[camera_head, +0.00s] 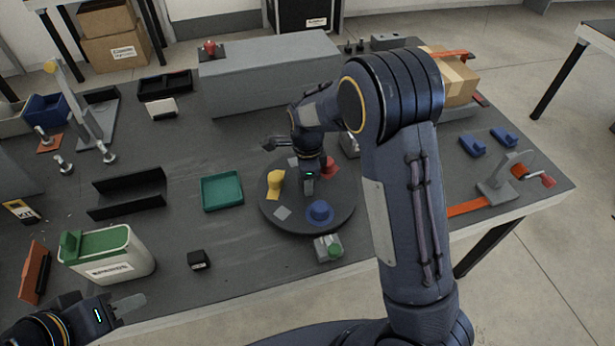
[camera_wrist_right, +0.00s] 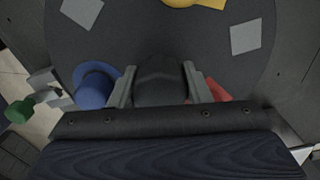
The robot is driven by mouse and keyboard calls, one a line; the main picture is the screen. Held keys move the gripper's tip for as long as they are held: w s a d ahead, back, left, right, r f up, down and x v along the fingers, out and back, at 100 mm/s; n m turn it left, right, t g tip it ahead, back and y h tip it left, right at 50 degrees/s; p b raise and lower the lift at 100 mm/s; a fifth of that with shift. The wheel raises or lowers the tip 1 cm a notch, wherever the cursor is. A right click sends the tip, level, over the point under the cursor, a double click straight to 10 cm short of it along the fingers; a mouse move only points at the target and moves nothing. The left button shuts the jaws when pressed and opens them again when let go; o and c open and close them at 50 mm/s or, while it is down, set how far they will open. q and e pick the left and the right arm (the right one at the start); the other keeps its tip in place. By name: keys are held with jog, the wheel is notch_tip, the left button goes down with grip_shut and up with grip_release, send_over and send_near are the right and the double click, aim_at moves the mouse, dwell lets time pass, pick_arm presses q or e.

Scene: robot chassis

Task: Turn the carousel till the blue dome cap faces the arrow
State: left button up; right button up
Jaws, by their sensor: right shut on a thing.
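The carousel (camera_head: 340,205) is a dark round disc; its surface also shows in the wrist view (camera_wrist_right: 190,35). The blue dome cap (camera_head: 320,211) sits on its front part, and left of the fingers in the wrist view (camera_wrist_right: 94,88). A yellow cap (camera_head: 275,182) is on the left part; a red piece (camera_head: 330,168) is on the far right part, partly hidden. My right gripper (camera_head: 308,180) is over the disc's middle, its fingers on both sides of a dark knob (camera_wrist_right: 160,82). My left gripper (camera_head: 128,303) is low at left, away from the carousel. I cannot make out the arrow.
A grey-and-green device (camera_head: 328,248) stands just in front of the disc. A teal tray (camera_head: 221,190) lies to the left, with a small black block (camera_head: 198,259) nearer me. A long grey box (camera_head: 262,75) stands behind. Pale squares (camera_head: 282,212) mark the disc.

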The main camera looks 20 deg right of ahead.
jog(key=shift+m, duration=0.5)
dwell(0.3)
jog(key=o, duration=1.3)
jog(key=shift+o, duration=0.2)
jog(key=shift+r, duration=3.95)
